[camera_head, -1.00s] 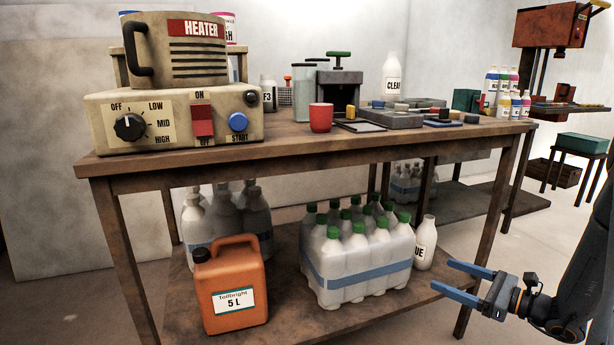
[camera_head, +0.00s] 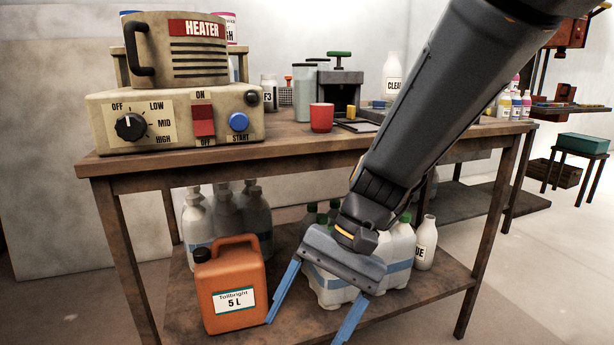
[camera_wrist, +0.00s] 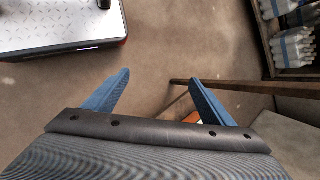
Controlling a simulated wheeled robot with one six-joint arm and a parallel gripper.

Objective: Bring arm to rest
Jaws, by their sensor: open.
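My gripper (camera_head: 312,308) is open and empty, its two blue fingers spread and pointing down in the head view. It hangs in front of the lower shelf, between the orange jug and the pack of bottles. In the wrist view my gripper (camera_wrist: 158,98) has its fingers apart over bare floor, with nothing between them. My dark grey arm comes down from the top right of the head view and hides part of the table and bottles.
The wooden table (camera_head: 290,150) carries a heater (camera_head: 178,50) and a red cup (camera_head: 321,118). Its lower shelf holds an orange jug (camera_head: 232,285) and packed bottles (camera_head: 400,250). The wrist view shows a metal-topped platform (camera_wrist: 60,22) and open floor (camera_wrist: 180,40).

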